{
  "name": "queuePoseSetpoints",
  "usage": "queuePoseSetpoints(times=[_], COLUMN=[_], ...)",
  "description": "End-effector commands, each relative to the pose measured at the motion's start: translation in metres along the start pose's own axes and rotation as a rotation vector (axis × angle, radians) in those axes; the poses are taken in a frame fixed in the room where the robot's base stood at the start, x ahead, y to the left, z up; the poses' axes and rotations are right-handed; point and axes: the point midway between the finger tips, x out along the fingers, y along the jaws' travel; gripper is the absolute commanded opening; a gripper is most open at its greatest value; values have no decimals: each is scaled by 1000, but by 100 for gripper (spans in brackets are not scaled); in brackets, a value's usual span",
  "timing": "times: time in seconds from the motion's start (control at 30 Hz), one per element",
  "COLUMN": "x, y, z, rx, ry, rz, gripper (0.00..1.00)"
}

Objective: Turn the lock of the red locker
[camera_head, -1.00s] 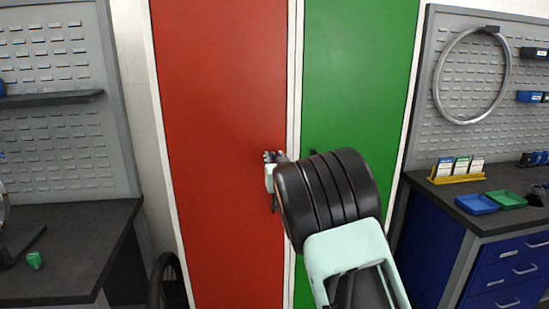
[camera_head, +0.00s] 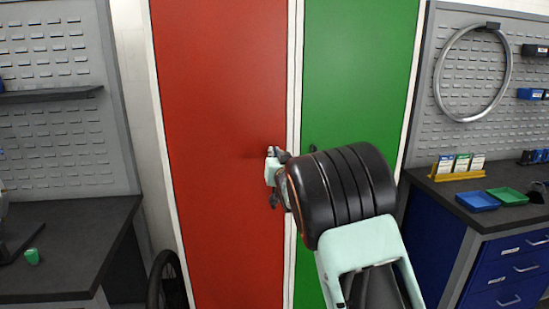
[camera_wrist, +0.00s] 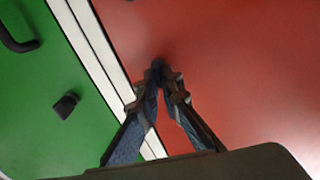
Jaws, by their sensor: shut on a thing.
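The red locker door (camera_head: 220,120) stands upright and closed, left of the green one in the head view. It fills the right side of the wrist view (camera_wrist: 240,70). Its lock (camera_wrist: 157,63) is a small dark knob near the door's edge, mostly covered by my fingertips. My gripper (camera_wrist: 160,82) is shut on this lock, its two blue-grey fingers meeting at the knob. In the head view my gripper (camera_head: 271,152) is at the right edge of the red door, and the lock itself is hidden there.
The green locker door (camera_head: 355,70) is beside the red one; its dark lock (camera_wrist: 66,105) and handle (camera_wrist: 18,35) show in the wrist view. Workbenches stand left (camera_head: 70,225) and right (camera_head: 478,215). A dark wheel (camera_head: 168,280) stands low at the left.

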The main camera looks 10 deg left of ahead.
Motion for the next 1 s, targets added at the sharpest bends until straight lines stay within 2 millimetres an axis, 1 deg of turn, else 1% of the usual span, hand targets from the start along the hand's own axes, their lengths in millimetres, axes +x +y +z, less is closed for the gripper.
queuePoseSetpoints(times=[0.03,0.23,1.0], x=[0,0,0], y=[2,4,7], z=[3,5,7], rx=[32,196,928], ry=[5,6,4], rz=[1,1,-1], gripper=[0,0,0])
